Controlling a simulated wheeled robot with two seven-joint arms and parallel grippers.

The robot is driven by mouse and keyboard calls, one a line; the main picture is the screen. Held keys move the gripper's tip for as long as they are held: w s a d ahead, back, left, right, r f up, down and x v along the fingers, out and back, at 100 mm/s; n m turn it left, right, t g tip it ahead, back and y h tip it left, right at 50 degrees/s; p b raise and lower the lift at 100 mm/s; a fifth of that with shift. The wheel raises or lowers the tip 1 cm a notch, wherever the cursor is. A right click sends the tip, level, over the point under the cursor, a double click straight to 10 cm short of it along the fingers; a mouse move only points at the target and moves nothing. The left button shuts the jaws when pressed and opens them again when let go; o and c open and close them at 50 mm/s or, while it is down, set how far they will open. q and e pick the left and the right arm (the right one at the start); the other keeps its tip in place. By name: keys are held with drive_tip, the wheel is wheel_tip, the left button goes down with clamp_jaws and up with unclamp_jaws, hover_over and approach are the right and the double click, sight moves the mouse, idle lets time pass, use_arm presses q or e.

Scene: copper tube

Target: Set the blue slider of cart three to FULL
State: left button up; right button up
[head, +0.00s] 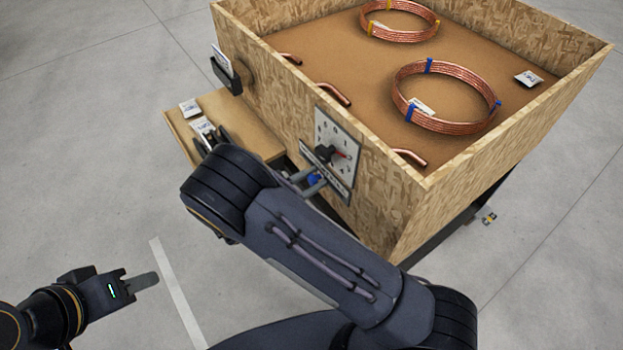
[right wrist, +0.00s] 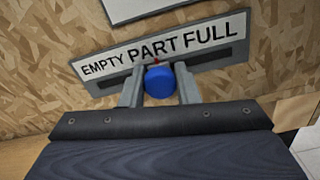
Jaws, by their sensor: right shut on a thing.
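The blue slider (right wrist: 158,86) sits in the slot of a grey plate labelled EMPTY, PART, FULL (right wrist: 215,58) on the cart's wooden wall. A small red mark above the slider stands under the word PART. My right gripper (right wrist: 158,77) has one finger on each side of the slider and is shut on it. In the head view the slider (head: 313,180) is partly hidden by my right gripper's fingers. My left gripper (head: 145,281) is at the lower left over the floor, away from the cart; its fingers overlap edge-on.
The cart's wooden box (head: 390,205) holds copper tube coils (head: 445,97) and short tube ends. A dial with a black knob (head: 330,153) is just above the slider plate. A side shelf (head: 240,110) with cards juts out on the left. The floor at left is clear.

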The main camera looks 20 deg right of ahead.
drive_tip(key=s, duration=0.2)
drive_tip(key=s+d, duration=0.1)
drive_tip(key=s, duration=0.1)
drive_tip(key=s+d, duration=0.1)
drive_tip(key=shift+s, duration=0.4)
clamp_jaws()
drive_tip(key=shift+s, duration=0.1)
drive_tip(key=shift+d+f, duration=0.1)
drive_tip(key=o, duration=1)
unclamp_jaws()
drive_tip(key=shift+s, duration=0.1)
drive_tip(key=shift+o, duration=0.2)
approach(340, 192)
drive_tip(key=shift+s+a+b, duration=0.3)
drive_tip(key=shift+a+b, duration=0.15)
drive_tip(key=shift+a, duration=0.15)
